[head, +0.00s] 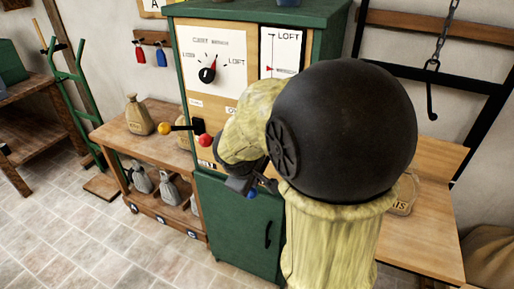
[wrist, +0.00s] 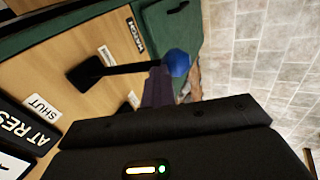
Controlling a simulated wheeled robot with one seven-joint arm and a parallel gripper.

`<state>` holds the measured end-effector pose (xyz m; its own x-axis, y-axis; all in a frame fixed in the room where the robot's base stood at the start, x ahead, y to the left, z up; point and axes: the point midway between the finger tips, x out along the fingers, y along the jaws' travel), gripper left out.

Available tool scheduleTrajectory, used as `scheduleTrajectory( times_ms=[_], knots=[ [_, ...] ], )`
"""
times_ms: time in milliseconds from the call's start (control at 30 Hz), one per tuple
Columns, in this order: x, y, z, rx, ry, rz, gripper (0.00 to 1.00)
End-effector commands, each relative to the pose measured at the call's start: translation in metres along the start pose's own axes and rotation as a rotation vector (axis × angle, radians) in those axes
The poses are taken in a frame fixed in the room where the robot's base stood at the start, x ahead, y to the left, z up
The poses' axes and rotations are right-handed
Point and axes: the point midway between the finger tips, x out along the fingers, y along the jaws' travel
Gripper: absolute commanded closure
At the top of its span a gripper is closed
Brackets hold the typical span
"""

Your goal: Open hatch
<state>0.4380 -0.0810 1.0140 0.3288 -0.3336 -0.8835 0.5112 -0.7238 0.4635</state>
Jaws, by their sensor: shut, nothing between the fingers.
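A lever with a blue ball knob (wrist: 178,62) sticks out from a black mount on the wooden panel, beside a label reading HATCH (wrist: 135,37). A SHUT label (wrist: 42,106) is on the same panel. My gripper (wrist: 160,88) is shut and empty, with its fingertips right at the blue knob; I cannot tell whether they touch it. In the head view my gripper (head: 243,185) is low at the panel's front, and my arm hides most of this lever. Only a bit of blue (head: 251,194) shows there.
The green cabinet (head: 225,215) has a dial (head: 207,73), a red-knobbed lever (head: 205,140) and a yellow-knobbed lever (head: 165,128). A wooden bench (head: 115,135) with sacks stands left, a wooden table (head: 440,235) right. A hook (head: 432,95) hangs at right.

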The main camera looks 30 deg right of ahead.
Motion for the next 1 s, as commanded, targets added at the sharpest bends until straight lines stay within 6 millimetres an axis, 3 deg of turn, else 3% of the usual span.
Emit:
scheduleTrajectory(
  times_ms=[33, 600, 1000],
  knots=[
    [0.009, -0.007, 0.001, 0.0, -0.002, -0.004, 1.0],
    [0.046, -0.021, 0.004, 0.001, -0.002, -0.004, 1.0],
    [0.058, -0.024, 0.005, 0.002, -0.005, -0.005, 1.0]
  ],
)
